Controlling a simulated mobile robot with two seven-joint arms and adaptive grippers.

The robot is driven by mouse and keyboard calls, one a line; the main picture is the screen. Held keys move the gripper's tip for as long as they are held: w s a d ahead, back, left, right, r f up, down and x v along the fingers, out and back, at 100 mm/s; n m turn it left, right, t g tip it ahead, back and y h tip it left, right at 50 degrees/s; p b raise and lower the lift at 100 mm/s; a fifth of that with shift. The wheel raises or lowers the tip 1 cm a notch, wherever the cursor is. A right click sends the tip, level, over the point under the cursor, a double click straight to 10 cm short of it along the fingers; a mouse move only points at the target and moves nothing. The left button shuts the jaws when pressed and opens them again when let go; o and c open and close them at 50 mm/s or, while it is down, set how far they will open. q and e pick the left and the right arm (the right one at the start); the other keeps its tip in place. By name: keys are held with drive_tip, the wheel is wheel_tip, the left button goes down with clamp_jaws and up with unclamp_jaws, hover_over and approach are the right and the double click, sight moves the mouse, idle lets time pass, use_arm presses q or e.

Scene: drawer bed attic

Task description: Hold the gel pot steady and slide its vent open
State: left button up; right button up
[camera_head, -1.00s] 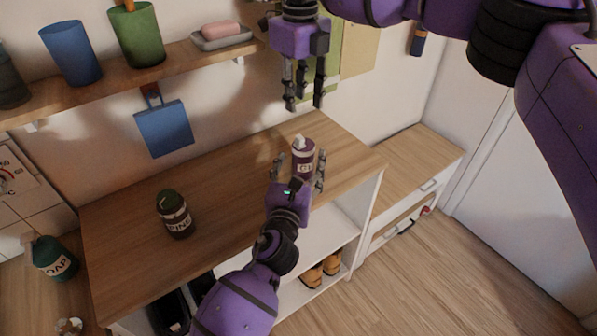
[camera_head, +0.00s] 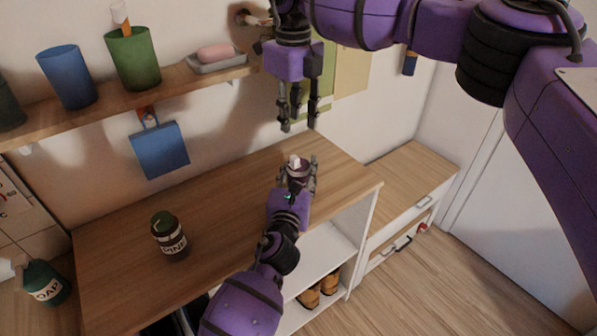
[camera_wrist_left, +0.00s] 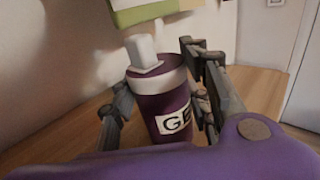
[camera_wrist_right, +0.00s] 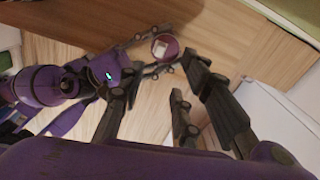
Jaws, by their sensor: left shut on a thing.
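The gel pot (camera_head: 297,172) is purple with a white collar and a white piece on top. It stands upright on the wooden counter (camera_head: 225,195), and its label shows in the left wrist view (camera_wrist_left: 175,122). My left gripper (camera_head: 296,178) is shut around the pot's sides, with a finger on either side in the left wrist view. My right gripper (camera_head: 299,125) hangs above the pot, pointing down, with its fingers apart and nothing between them. In the right wrist view, the top of the pot (camera_wrist_right: 164,48) shows beyond the right fingers.
A dark jar labelled PINE (camera_head: 170,238) stands to the left on the counter. A green soap bottle (camera_head: 44,283) is at lower left. The shelf (camera_head: 110,98) above holds a blue cup (camera_head: 67,77), a green cup (camera_head: 133,60) and a soap dish (camera_head: 216,65).

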sight(295, 161)
drive_tip(key=shift+a, duration=0.15)
drive_tip(key=c, duration=0.3)
drive_tip(key=shift+h, duration=0.4)
drive_tip(key=s+a, duration=0.1)
drive_tip(key=a, duration=0.1)
drive_tip(key=s+a, duration=0.1)
drive_tip(key=a, duration=0.1)
drive_tip(key=s+a+f, duration=0.1)
drive_tip(key=a, duration=0.1)
clamp_jaws()
drive_tip(key=s+a+m+t+h, duration=0.2)
drive_tip(key=s+a+m, duration=0.35)
drive_tip(key=m, duration=0.85)
drive_tip(key=w+d+f+m, duration=0.5)
drive_tip(key=d+f, duration=0.2)
drive_tip(key=f, duration=0.2)
drive_tip(key=shift+w+f+m+t+h, duration=0.3)
drive_tip(key=shift+f+m+h, duration=0.05)
drive_tip(key=shift+m+h, duration=0.05)
